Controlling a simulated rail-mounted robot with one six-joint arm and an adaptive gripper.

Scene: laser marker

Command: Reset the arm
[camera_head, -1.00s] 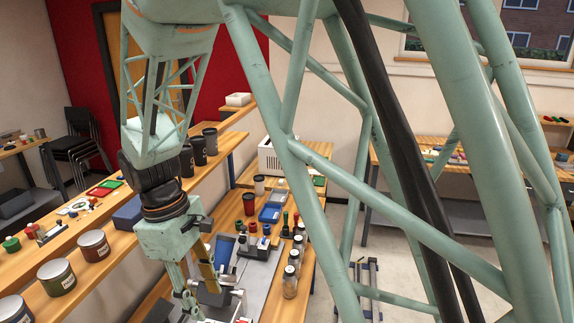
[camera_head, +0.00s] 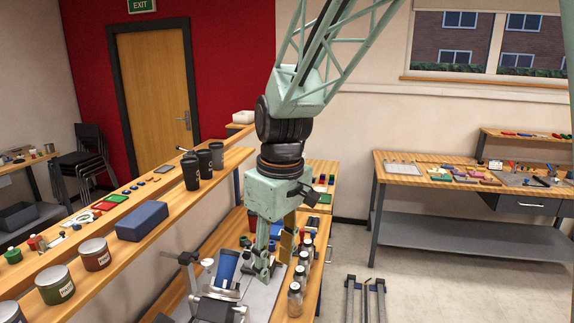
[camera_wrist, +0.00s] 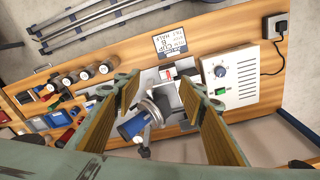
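My gripper (camera_head: 270,262) hangs pointing down over the workbench at the end of my green lattice arm. In the wrist view my gripper (camera_wrist: 160,93) has its two tan-padded fingers spread wide, with nothing held between them. A blue cup (camera_head: 227,266) sits tilted in a metal fixture on a grey plate, left of my gripper in the head view. In the wrist view the blue cup (camera_wrist: 131,126) shows below the gap between the fingers, apart from them. My fingers partly hide the bench there.
A white box with a dial (camera_wrist: 226,76) stands on the bench near the right finger. Several jars (camera_head: 295,298) line the bench edge. The shelf at left holds paint tins (camera_head: 55,285), dark cups (camera_head: 191,172) and a blue case (camera_head: 142,221). The floor (camera_head: 430,270) at right is mostly clear.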

